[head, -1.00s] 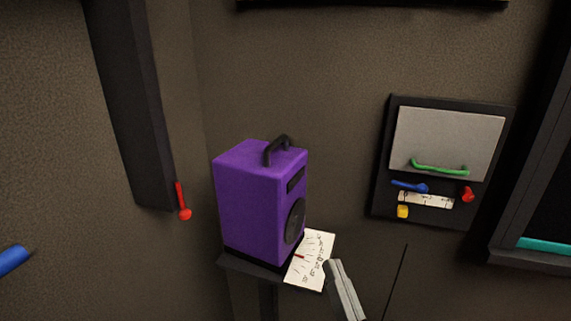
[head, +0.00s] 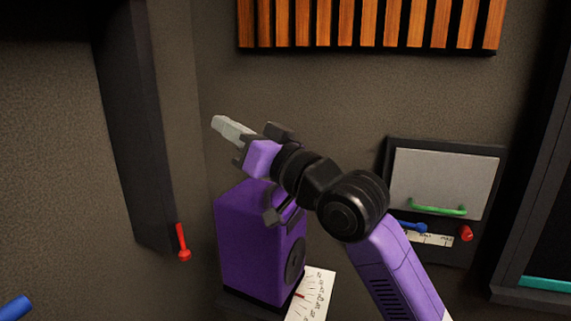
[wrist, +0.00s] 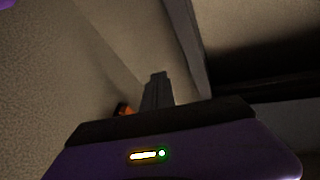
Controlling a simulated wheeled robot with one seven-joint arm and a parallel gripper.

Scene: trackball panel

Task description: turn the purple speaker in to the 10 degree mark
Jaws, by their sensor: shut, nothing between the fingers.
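The purple speaker (head: 245,245) stands upright on a small dark stand in the corner. Its round black cone (head: 295,262) faces right. My gripper (head: 218,123) is shut and empty, above the speaker's upper left in the head view and pointing left. My purple and black arm crosses in front of the speaker's top right and hides most of its top handle. The white scale card (head: 312,297) lies at the speaker's right foot, with a red pointer mark (head: 299,295) over it. The card's numbers are too small to read. In the wrist view the shut fingers (wrist: 158,75) point at the wall.
A wall panel (head: 443,180) with a green handle, a blue lever and a red knob is at the right, partly behind my arm. A red lever (head: 182,243) hangs on the left wall. A slatted wooden panel (head: 370,24) is above.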

